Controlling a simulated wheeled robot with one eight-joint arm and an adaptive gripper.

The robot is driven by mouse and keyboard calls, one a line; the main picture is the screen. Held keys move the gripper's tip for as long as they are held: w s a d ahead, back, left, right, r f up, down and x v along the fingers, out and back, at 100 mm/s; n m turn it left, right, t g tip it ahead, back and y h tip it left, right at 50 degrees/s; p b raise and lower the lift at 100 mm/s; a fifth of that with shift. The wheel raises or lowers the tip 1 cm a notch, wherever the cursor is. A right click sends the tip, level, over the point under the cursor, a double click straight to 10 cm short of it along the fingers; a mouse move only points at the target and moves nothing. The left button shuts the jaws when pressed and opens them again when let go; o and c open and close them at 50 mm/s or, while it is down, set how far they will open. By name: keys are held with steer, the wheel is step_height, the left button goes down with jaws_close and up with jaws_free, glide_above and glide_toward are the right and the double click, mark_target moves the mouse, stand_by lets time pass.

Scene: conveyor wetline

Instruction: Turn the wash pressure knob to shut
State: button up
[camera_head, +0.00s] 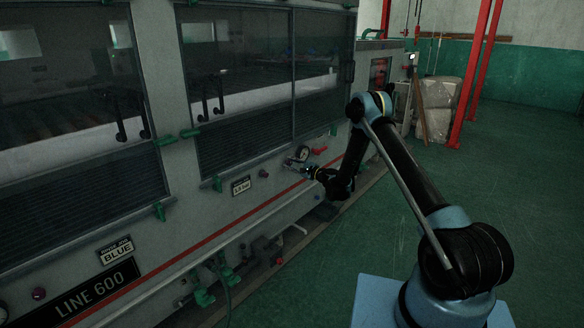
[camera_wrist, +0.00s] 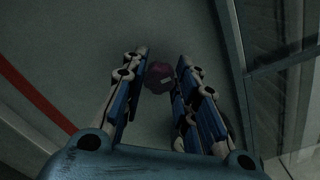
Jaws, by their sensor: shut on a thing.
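A maroon knob (camera_wrist: 160,76) with a small pale mark on its face sits on the grey panel, between my fingertips in the wrist view. My gripper (camera_wrist: 162,68) is closed around it, one finger on each side. In the head view my gripper (camera_head: 303,170) is against the machine's front, just below a round pressure gauge (camera_head: 302,153). There the fingers hide what they hold. The gauge reading is too small to make out. A red handle (camera_head: 319,151) lies just right of the gauge.
Another small purple knob (camera_head: 264,173) and a bar label (camera_head: 241,186) are left of my gripper. A window (camera_head: 245,90) is above, and pipes with green valves (camera_head: 205,297) run below. The green floor (camera_head: 330,265) in front is mostly clear.

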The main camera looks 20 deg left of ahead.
steer(key=shift+w+d+f, duration=0.1)
steer(key=shift+d, duration=0.05)
steer(key=o, duration=1.1)
steer(key=shift+c, duration=0.2)
steer(key=v, duration=1.2)
